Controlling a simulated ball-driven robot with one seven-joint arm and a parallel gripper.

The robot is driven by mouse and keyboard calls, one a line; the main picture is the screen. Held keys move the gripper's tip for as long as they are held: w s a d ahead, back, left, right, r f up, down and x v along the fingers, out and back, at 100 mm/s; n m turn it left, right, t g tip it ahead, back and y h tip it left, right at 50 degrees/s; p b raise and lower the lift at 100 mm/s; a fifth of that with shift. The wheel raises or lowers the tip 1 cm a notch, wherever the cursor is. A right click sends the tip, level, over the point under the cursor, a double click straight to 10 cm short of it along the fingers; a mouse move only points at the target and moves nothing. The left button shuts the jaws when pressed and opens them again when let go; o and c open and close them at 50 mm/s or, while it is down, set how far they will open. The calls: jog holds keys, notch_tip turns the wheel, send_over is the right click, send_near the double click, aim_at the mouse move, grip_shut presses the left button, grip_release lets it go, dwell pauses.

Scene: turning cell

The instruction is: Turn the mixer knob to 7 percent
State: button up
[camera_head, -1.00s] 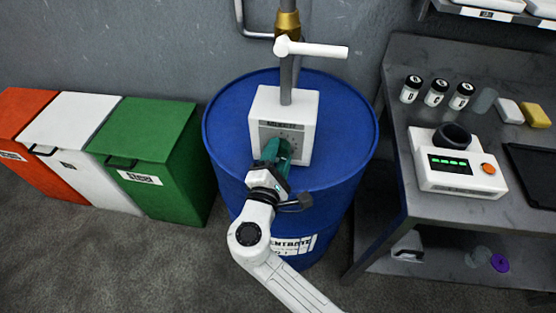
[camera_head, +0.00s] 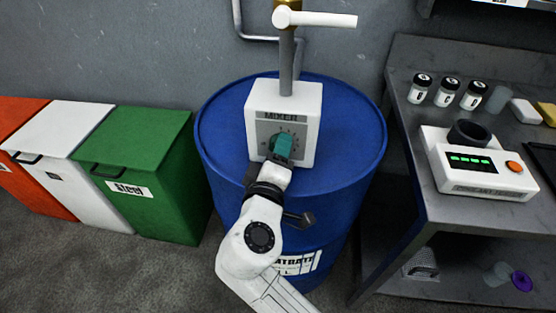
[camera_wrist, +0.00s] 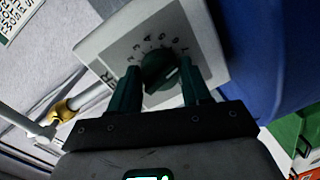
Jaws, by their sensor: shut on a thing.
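The mixer (camera_head: 311,100) is a white box with a grey dial face, on top of the blue drum (camera_head: 225,125). Its round dark green knob (camera_wrist: 159,69) sits in the middle of the dial in the wrist view, with numbers arced around it. A pale pointer mark shows on the knob's right side, toward the high-number end; the exact reading is too small to tell. My gripper (camera_wrist: 160,88) has its two green fingers on either side of the knob, shut on it. In the head view my gripper (camera_head: 283,146) covers most of the knob.
Orange, white and green bins (camera_head: 140,150) stand left of the drum. A grey bench (camera_head: 400,140) at right holds jars and a white device with a green display (camera_head: 470,162).

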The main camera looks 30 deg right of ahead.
jog(key=shift+f+m+b, duration=0.1)
jog(key=shift+m+b, duration=0.35)
jog(key=shift+m, duration=0.05)
dwell(0.3)
jog(key=o, duration=1)
jog(key=shift+o, duration=0.2)
jog(key=v, duration=1)
jog(key=shift+s+a, duration=0.2)
jog(key=shift+s, duration=0.15)
